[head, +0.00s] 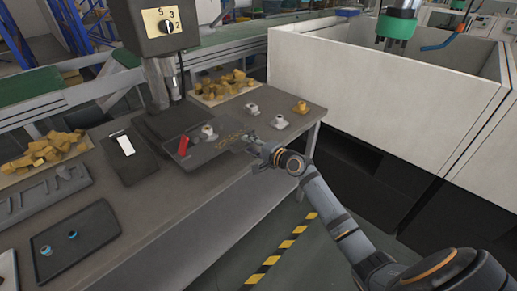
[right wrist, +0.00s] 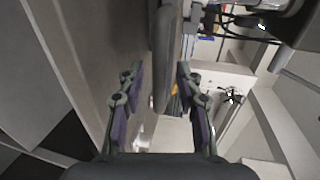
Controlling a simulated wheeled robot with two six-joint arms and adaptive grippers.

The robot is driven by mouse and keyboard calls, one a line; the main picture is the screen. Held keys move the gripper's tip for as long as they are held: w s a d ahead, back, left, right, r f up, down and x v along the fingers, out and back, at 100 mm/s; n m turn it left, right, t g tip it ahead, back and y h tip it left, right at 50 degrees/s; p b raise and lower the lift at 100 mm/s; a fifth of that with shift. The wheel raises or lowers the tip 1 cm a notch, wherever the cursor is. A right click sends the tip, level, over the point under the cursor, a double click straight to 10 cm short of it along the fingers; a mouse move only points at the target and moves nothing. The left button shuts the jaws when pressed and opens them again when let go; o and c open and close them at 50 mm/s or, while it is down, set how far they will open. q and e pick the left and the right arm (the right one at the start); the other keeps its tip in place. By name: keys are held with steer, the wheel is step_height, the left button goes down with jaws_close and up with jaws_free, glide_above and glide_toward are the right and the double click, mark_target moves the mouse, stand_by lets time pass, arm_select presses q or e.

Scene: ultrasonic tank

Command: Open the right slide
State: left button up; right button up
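A dark flat slide plate (head: 222,146) lies on the grey bench under the press, with a red lever and a small light-grey part on it. I take it as the right slide. My right gripper (head: 256,148) is at the plate's right end, low over the bench. In the right wrist view my right gripper (right wrist: 160,82) has its two fingers apart. A dark rounded bar or plate edge (right wrist: 165,60) reaches between them; contact cannot be told. My left gripper is not in view.
The press (head: 152,22) with a dial stands behind the plate. A black plate (head: 128,155) with a white piece lies left of it. Small fittings (head: 279,122) stand on the bench's right end. A large white-walled tank (head: 360,80) is at the right.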

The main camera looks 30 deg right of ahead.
steer(key=v, duration=1)
steer(key=shift+s, duration=0.25)
steer(key=shift+r, duration=0.1)
